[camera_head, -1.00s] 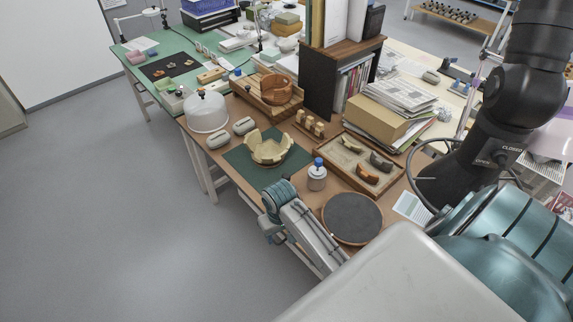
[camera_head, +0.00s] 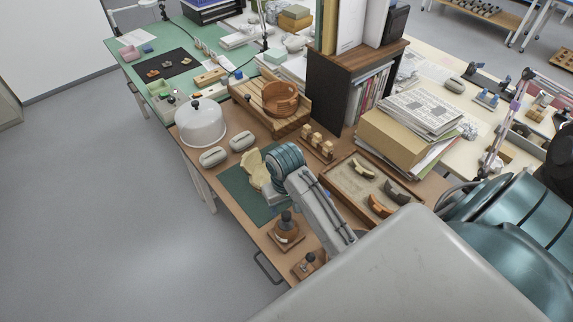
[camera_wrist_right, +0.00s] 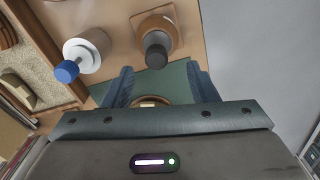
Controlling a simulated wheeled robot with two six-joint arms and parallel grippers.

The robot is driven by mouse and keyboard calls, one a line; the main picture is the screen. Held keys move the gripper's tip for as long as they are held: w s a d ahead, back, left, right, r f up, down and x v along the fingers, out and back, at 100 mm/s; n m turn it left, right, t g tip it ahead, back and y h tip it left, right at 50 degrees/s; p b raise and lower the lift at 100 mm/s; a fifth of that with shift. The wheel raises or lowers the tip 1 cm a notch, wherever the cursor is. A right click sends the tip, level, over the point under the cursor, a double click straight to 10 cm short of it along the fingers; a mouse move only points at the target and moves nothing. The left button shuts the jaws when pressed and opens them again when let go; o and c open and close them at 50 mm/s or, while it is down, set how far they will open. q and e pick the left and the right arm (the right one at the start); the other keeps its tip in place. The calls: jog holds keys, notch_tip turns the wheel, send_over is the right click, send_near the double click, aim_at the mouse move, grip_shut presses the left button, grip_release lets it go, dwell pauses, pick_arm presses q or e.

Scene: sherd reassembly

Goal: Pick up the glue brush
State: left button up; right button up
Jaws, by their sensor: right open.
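A brown pot with a dark knobbed top (camera_head: 286,229) stands on a wooden base near the table's front edge. In the right wrist view a dark, round-ended upright piece over a wooden base (camera_wrist_right: 156,48) stands just beyond my fingers. I cannot tell whether it is the glue brush's handle; no bristles show. My right gripper (camera_head: 277,190) hangs over the green mat (camera_head: 236,186), beside the cream sherd bowl (camera_head: 252,168), which my arm partly hides. In the wrist view my right gripper (camera_wrist_right: 161,78) is open, its blue fingers apart with nothing gripped. My left gripper is out of view.
A sherd tray (camera_head: 345,185) lies to the right of my arm. A small wooden block with a dark knob (camera_head: 307,265) sits near the front edge. A white dome (camera_head: 200,123) stands left.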

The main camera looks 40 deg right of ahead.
aim_at(287, 215)
jog(key=shift+f, duration=0.95)
jog(key=shift+w+d+f+p, duration=0.1)
jog(key=shift+d+f+p, duration=0.05)
jog(key=shift+f+p, duration=0.2)
notch_tip(287, 215, down, 4)
jog(key=shift+d+f+p, duration=0.1)
jog(key=shift+p, duration=1)
jog(key=shift+f, duration=0.45)
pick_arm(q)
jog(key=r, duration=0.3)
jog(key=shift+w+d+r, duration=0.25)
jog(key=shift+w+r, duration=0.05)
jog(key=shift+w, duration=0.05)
pick_arm(e)
jog(key=c, duration=0.9)
